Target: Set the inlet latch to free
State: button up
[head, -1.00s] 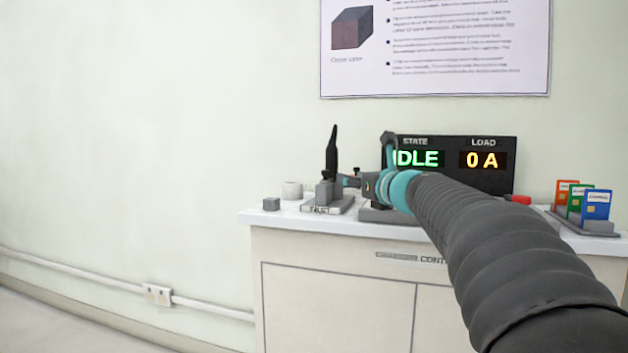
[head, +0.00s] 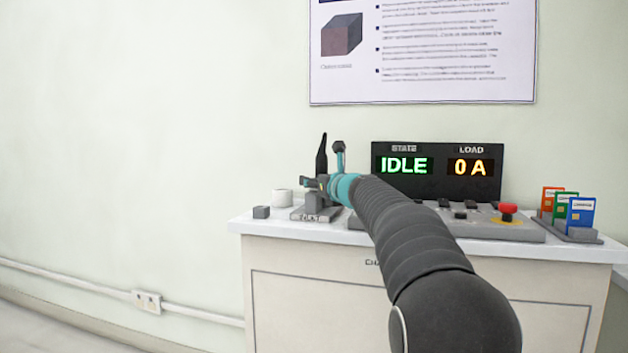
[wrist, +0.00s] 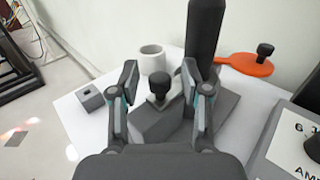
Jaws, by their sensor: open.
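The inlet latch seems to be the grey block unit (head: 312,214) at the left of the white counter. Its front label is too small to read surely. In the wrist view its grey sloped base (wrist: 150,125) carries a short post with a black knob (wrist: 158,84). A tall dark upright piece (wrist: 205,35) stands just behind, also seen in the head view (head: 321,158). My gripper (wrist: 160,78) is open, with one finger on each side of the knob and visible gaps. In the head view my gripper (head: 315,184) is over the unit and partly hides it.
A small grey block (head: 261,212) and a white cup-like cylinder (head: 282,197) stand left of the unit. An orange paddle with a black knob (wrist: 245,63) lies beyond. Right are a display (head: 437,170) reading IDLE and 0 A, a red button (head: 508,209) and coloured cards (head: 580,211).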

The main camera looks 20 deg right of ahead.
jog(key=shift+w, duration=0.1)
grip_shut()
jog(key=shift+s+a+b, duration=0.4)
jog(key=shift+s+a, duration=0.3)
jog(key=shift+s, duration=0.35)
grip_release()
jog(key=shift+s, duration=0.1)
